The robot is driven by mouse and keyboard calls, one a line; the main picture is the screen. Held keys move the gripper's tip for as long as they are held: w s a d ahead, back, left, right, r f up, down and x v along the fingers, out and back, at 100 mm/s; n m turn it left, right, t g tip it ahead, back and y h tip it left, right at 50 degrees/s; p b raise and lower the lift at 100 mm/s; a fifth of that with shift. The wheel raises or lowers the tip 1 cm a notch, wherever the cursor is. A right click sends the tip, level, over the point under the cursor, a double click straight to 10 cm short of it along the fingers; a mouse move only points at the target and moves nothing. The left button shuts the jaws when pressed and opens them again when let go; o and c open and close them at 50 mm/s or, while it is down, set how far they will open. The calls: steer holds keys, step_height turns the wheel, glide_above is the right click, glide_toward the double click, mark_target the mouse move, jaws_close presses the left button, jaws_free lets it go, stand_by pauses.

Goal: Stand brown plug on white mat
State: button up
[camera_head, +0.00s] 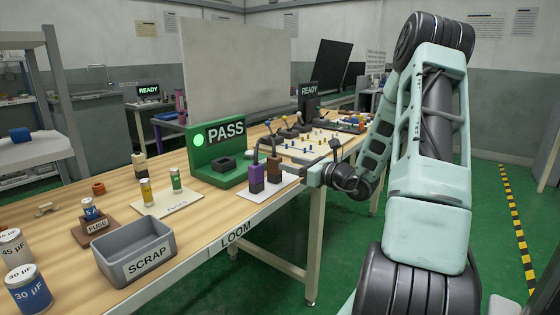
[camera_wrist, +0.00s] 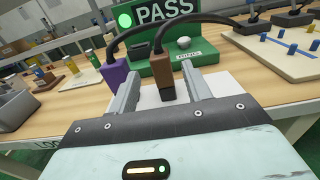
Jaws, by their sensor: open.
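The brown plug (camera_head: 273,168) stands upright with its dark lower end down on the white mat (camera_head: 250,194) in front of the green PASS stand. In the wrist view the brown plug (camera_wrist: 162,74) is between the two fingers of my gripper (camera_wrist: 160,86), with gaps on both sides. My gripper is open around it. A black cable runs from the plug's top. The white mat (camera_wrist: 222,84) shows behind and beside the fingers. A purple plug (camera_head: 256,174), also cabled, stands just left of the brown one; my left finger partly hides its lower end in the wrist view.
The green PASS stand (camera_head: 201,168) with a dark socket is close behind the plugs. A grey SCRAP bin (camera_head: 140,262) and a pale mat with small cylinders (camera_head: 190,205) lie to the left. A pegged board (camera_head: 318,143) lies to the right. The table's front edge is near.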

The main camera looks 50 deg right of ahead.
steer(key=s, duration=0.5)
steer(key=shift+d, duration=0.15)
steer(key=w+a+n+g+y, duration=0.1)
steer(key=a+n+g+y, duration=0.1)
steer(key=a, duration=0.5)
steer(key=w+a+n+g+y, duration=0.1)
steer(key=a+n+g+y, duration=0.1)
steer(key=a+n+y, duration=0.2)
steer(key=w+a+n+g+y, duration=0.2)
steer(key=a+n+y, duration=0.1)
steer(key=a, duration=0.7)
steer(key=shift+w+r+n+g+y, duration=0.1)
steer(key=shift+r+n+g+y, duration=0.1)
steer(key=shift+n+g+y, duration=0.3)
steer(key=s+a+f+n+g+y, duration=0.1)
steer(key=s+a+n+g, duration=0.3)
steer(key=a+n+g, duration=0.55)
steer(key=s+a+f+n+g+h, duration=0.1)
steer(key=s+a+f+n+h, duration=0.1)
steer(key=s+a+n+h, duration=0.9)
steer(key=s+a+n, duration=0.6)
steer(key=s+n, duration=0.1)
steer(key=n, duration=0.5)
steer(key=shift+s+a+h, duration=0.25)
steer(key=shift+a+h, duration=0.05)
steer(key=shift+a, duration=0.1)
steer(key=shift+g, duration=0.25)
